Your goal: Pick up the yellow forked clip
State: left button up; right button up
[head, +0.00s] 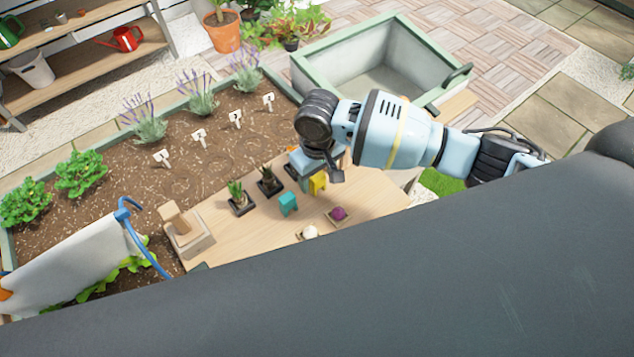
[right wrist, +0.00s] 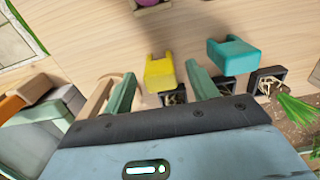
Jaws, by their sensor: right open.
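The yellow forked clip (head: 318,184) stands on the wooden table, beside the teal forked clip (head: 288,204). My right gripper (head: 327,172) is over the table close to the yellow clip and partly hides that area in the head view. In the right wrist view, the open fingers of my right gripper (right wrist: 160,76) lie on either side of the yellow forked clip (right wrist: 159,72), with gaps at both sides. The teal clip (right wrist: 233,56) is outside the right-hand finger. My left gripper is not in view.
Small potted succulents (head: 240,198) stand behind the clips. A purple ball (head: 339,213) and a white ball (head: 309,232) sit in small trays at the front. A wooden block piece (head: 187,232) stands at the table's left. A soil bed (head: 120,190) lies behind.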

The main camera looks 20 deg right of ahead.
aim_at(320, 176)
jog(key=shift+f, duration=0.2)
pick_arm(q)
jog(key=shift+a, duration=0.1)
pick_arm(e)
jog(key=c, duration=0.9)
